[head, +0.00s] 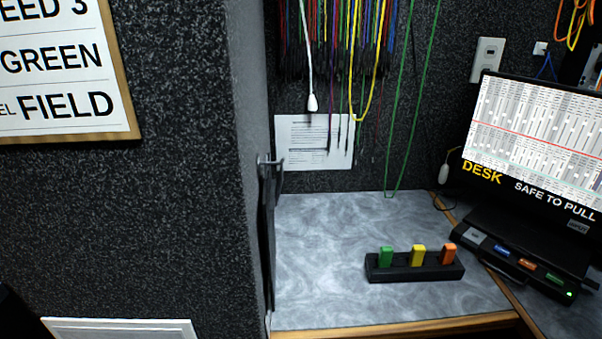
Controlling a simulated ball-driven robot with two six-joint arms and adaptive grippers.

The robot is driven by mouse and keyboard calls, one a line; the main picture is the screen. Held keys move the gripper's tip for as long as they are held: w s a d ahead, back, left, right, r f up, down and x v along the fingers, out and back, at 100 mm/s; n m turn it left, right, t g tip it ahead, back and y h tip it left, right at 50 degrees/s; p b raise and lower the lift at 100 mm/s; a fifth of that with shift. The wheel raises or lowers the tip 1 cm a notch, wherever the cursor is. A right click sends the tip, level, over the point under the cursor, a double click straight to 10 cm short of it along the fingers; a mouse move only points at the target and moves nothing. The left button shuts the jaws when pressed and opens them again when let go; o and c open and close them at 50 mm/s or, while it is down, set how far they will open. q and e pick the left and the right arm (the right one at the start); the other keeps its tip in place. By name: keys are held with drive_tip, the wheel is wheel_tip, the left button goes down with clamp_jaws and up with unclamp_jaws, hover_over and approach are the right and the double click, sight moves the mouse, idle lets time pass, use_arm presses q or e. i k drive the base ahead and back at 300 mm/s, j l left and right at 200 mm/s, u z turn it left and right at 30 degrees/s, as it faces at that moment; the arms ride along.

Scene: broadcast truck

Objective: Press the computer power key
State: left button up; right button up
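A black key panel (515,262) sits below the monitor (536,140) at the right. It carries a grey key (476,236), a blue key (502,250), an orange key (527,265) and a green key (553,278). A small green light (569,294) glows at its right end. Any lettering on these keys is too small to read, so I cannot tell which is the computer power key. The monitor is lit and reads "DESK SAFE TO PULL". Neither of my grippers is in the head view.
A black block (412,273) with green, yellow and orange upright pieces lies on the grey counter (330,245), left of the panel. Cables (345,50) hang above the counter's back. A dark carpeted wall (130,220) fills the left. The counter's left part is clear.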

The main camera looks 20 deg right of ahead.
sight(552, 277)
drive_tip(key=z, duration=1.85)
